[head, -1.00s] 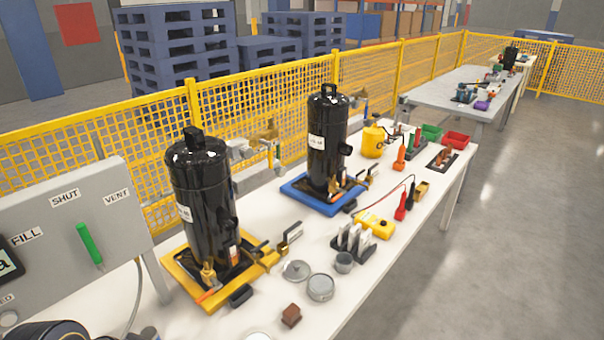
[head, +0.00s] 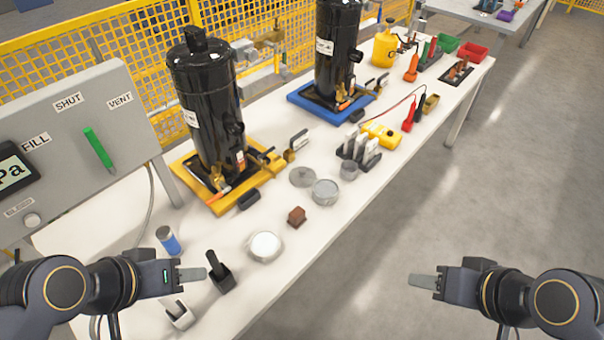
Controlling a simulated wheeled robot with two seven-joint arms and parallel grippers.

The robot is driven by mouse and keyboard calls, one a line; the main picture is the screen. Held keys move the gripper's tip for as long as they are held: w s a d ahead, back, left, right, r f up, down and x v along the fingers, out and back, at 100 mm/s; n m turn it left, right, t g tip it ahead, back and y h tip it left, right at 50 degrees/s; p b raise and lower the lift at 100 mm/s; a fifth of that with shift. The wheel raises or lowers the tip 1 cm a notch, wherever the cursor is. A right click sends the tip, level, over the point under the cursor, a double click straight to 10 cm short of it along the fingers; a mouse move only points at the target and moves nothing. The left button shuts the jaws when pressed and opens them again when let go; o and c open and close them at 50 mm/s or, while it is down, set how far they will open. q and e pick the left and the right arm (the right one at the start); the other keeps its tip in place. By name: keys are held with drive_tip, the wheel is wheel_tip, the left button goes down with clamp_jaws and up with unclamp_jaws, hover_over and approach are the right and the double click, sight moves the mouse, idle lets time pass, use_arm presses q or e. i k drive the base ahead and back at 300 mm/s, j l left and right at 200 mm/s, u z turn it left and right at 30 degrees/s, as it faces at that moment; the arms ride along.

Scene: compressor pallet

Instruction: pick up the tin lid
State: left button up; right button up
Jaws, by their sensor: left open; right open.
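A flat grey disc with a small knob, which looks like the tin lid (head: 303,177), lies on the white table in the head view, in front of the yellow-framed compressor. A round grey tin (head: 326,191) stands just to its right, very close to it. My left gripper (head: 204,273) is open and empty at the lower left, over the near part of the table and well short of the lid. My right gripper (head: 412,281) is open and empty at the lower right, beyond the table edge, over the floor.
A pale round dish (head: 264,247), a brown block (head: 297,216) and a black-handled tool (head: 219,272) lie on the near table (head: 330,240). A black compressor (head: 207,110) and brass valve fittings (head: 291,150) stand behind the lid. The floor at right is clear.

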sight(300, 176)
drive_tip(key=i+l+u, duration=0.1)
drive_tip(key=u, duration=0.3)
drive_tip(key=l+u, duration=0.1)
drive_tip(key=u, duration=0.3)
drive_tip(key=i+l+u, duration=0.1)
drive_tip(key=u, duration=0.3)
drive_tip(key=l+u, duration=0.2)
drive_tip(key=u, duration=0.2)
drive_tip(key=l+u, duration=0.2)
drive_tip(key=l, duration=0.4)
drive_tip(key=l+u, duration=0.2)
drive_tip(key=l, duration=0.35)
drive_tip(key=k+l+u, duration=0.2)
drive_tip(key=l, duration=0.75)
